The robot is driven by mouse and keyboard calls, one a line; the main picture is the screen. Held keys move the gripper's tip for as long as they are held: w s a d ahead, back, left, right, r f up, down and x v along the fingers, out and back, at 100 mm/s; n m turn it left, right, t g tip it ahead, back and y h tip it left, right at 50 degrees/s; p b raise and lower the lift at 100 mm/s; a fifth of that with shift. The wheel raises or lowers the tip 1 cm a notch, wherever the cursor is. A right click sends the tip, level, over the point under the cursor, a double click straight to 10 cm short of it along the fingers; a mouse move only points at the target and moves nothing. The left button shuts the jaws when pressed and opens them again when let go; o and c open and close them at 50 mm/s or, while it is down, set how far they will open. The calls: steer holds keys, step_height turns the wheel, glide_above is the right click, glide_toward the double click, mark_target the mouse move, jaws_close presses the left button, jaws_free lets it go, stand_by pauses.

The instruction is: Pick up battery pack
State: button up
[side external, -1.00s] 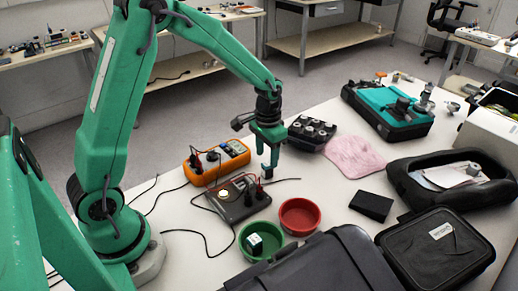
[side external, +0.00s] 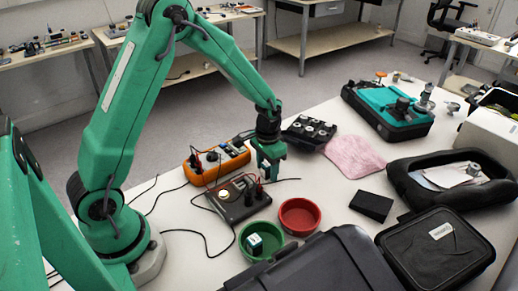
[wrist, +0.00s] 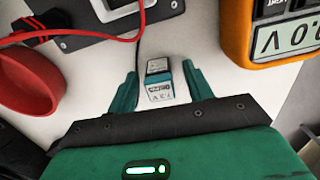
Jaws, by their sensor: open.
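The battery pack (wrist: 160,81) is a small box with a printed white label and dark markings. It is between the two green fingers of my gripper (wrist: 161,84), with a gap on each side, closer to the right finger. The gripper is open and not visibly touching it. In the side external view my gripper (side external: 268,172) points down close to the table, behind the dark wired box. The pack is mostly hidden there by the fingers.
A dark wired box (side external: 238,202), an orange multimeter (side external: 216,161) and a red bowl (side external: 299,216) stand close by. A green bowl (side external: 247,256) holds a small block. A black tray (side external: 309,130) and pink cloth (side external: 354,156) lie beyond. Thin cables cross the table.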

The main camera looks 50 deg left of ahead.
mark_target(267, 163)
steer(key=shift+c, duration=0.2)
steer(key=c, duration=1)
steer(key=shift+c, duration=0.3)
steer(key=shift+r, duration=0.1)
steer(key=shift+r, duration=0.4)
step_height(267, 163, up, 3)
steer(key=s+d+r, duration=0.5)
steer(key=d+r, duration=0.2)
steer(key=d, duration=0.3)
steer(key=shift+s+d, duration=0.15)
steer(key=shift+s, duration=0.1)
